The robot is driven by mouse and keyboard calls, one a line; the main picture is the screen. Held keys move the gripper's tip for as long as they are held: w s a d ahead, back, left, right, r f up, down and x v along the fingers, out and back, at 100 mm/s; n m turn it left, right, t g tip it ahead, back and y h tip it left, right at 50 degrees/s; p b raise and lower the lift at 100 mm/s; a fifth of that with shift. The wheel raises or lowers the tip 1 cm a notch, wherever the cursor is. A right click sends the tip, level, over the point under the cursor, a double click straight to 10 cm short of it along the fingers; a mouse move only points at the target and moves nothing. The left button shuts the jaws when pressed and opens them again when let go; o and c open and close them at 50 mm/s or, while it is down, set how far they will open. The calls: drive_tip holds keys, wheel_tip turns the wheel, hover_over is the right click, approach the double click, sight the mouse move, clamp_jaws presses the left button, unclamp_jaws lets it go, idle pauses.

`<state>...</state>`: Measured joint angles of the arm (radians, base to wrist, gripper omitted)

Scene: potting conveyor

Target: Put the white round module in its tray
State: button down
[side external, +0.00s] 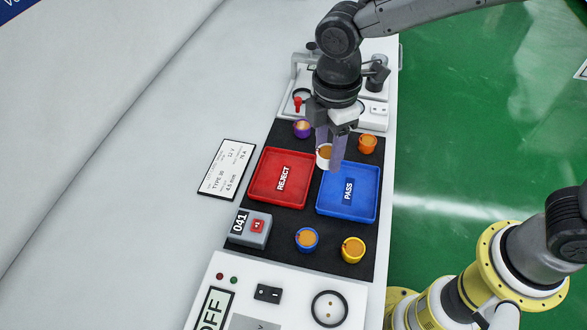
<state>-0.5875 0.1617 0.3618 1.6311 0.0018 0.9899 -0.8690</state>
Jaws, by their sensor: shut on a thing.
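My gripper (331,151) points down and is shut on the white round module (324,162), which has an orange-brown top. The module is over the gap between the red REJECT tray (262,186) and the blue PASS tray (366,211), near their far edges. I cannot tell its exact height. Part of the module is hidden by a finger. Both trays look empty.
A purple module (302,129) and an orange module (368,143) stand behind the trays. A blue module (307,239) and a yellow module (353,249) stand in front. A grey counter box (250,228) reads 041. A label card (227,168) lies left.

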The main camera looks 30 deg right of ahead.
hover_over(295, 182)
wheel_tip(295, 182, down, 6)
drive_tip(key=shift+f, duration=0.2)
drive_tip(key=shift+w+f, duration=0.1)
drive_tip(key=shift+f, duration=1.5)
drive_tip(key=shift+f, duration=0.1)
drive_tip(key=shift+f, duration=0.1)
drive_tip(key=c, duration=0.6)
unclamp_jaws()
wheel_tip(295, 182, up, 12)
drive_tip(key=shift+r, duration=0.2)
